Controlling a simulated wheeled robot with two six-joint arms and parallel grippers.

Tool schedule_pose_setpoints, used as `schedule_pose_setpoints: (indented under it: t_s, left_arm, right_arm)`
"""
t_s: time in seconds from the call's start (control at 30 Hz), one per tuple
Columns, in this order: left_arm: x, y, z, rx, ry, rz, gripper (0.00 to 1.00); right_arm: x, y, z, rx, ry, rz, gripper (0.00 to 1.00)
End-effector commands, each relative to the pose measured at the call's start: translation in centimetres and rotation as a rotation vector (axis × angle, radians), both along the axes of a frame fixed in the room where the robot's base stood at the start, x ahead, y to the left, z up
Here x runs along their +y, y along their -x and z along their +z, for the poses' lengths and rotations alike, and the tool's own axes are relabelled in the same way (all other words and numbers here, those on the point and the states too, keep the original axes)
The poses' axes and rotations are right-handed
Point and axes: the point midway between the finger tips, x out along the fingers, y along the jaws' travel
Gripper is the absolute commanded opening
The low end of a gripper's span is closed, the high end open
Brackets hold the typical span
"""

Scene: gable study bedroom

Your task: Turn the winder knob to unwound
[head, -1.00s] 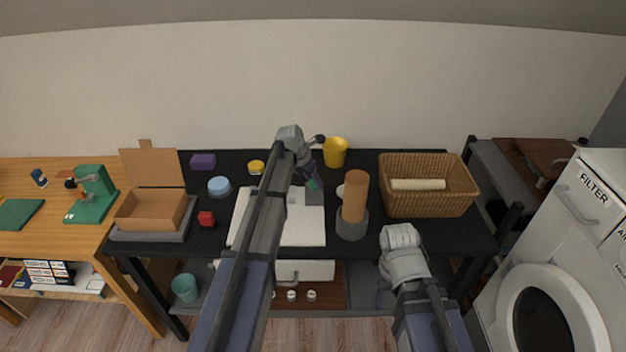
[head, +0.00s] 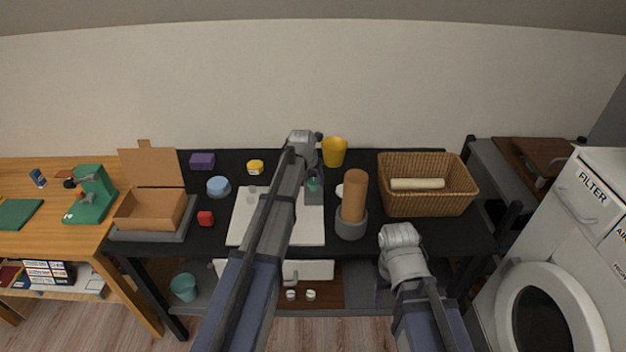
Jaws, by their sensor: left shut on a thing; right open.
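A small grey device (head: 314,198) stands at the right end of the white board (head: 305,228). A small green part (head: 313,185), apparently the winder knob, shows on it. My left gripper (head: 315,174) is at this green part, shut on it as far as I can see. The fingertips are small and partly hidden by my own wrist, and the knob's angle is too small to read. My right gripper (head: 383,284) hangs in front of the table's front edge, away from the device, open and mostly hidden behind my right wrist.
A brown cylinder in a grey holder (head: 351,226) stands just right of the device. A yellow cup (head: 335,152) is behind it and a wicker basket (head: 440,204) is further right. A red block (head: 205,218), a blue round item (head: 218,186) and an open cardboard box (head: 140,212) are left.

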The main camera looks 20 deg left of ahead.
Motion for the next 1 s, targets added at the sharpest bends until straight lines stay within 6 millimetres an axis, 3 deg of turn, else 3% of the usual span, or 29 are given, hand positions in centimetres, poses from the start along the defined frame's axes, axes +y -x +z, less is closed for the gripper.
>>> schedule_pose_setpoints:
  t_s: [0.3, 0.33, 0.57, 1.0]
  left_arm:
    - [0.04, 0.07, -0.03, 0.002, 0.000, 0.003, 0.01]
    - [0.04, 0.07, -0.03, 0.002, 0.000, 0.003, 0.58]
    - [0.01, 0.04, -0.02, 0.001, 0.001, 0.002, 0.84]
    - [0.01, 0.22, 0.58, 0.001, 0.000, 0.001, 0.86]
  right_arm:
    - [0.00, 0.00, -0.01, 0.000, 0.000, 0.000, 0.61]
    - [0.00, 0.00, -0.01, 0.000, 0.000, 0.000, 0.61]
    - [0.00, 0.00, -0.01, 0.000, 0.000, 0.000, 0.61]
    - [0.00, -0.01, 0.58, 0.000, 0.000, 0.000, 0.61]
